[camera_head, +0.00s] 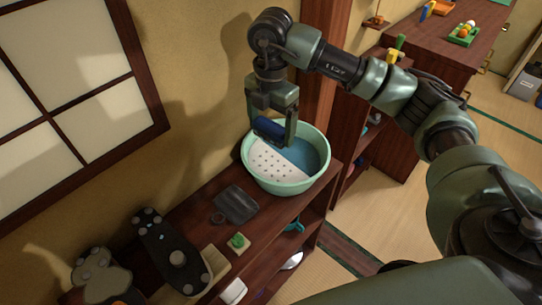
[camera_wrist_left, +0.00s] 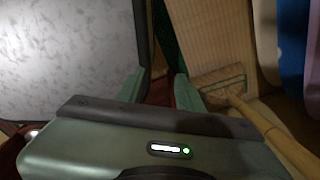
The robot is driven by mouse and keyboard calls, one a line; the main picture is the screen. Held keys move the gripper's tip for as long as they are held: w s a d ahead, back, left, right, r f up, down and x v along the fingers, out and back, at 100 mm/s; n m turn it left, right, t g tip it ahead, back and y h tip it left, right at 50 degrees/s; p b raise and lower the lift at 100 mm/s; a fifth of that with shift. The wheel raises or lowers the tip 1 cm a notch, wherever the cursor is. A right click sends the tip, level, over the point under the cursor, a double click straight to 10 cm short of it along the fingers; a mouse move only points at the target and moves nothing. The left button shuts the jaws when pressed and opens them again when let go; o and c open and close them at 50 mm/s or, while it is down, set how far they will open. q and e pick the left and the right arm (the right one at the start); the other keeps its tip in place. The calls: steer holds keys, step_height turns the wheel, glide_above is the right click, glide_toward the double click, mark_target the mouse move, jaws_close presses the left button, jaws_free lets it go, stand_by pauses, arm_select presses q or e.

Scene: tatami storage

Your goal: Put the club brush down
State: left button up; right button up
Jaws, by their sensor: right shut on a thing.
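My right gripper (camera_head: 272,125) points down over the pale green basin (camera_head: 290,188) on the wooden shelf top. It is shut on a dark blue thing (camera_head: 267,130), apparently the club brush, held at or just above the basin's opening. The fingers hide part of it, and I cannot tell whether it touches anything below. In the basin are a white perforated plate (camera_head: 273,166) and a blue area. My left gripper (camera_wrist_left: 160,90) shows only in the left wrist view, with its fingers apart and nothing between them.
On the shelf left of the basin are a dark grey box-like thing (camera_head: 236,204), a green sponge-like block (camera_head: 238,241) and a black controller-like thing (camera_head: 170,250). A lattice window (camera_head: 70,90) is on the left wall. A broom (camera_wrist_left: 225,85) shows in the left wrist view.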

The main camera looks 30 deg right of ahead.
step_height(320, 180, down, 7)
step_height(320, 180, down, 4)
steer(key=shift+r+p, duration=0.15)
steer(key=shift+p, duration=0.45)
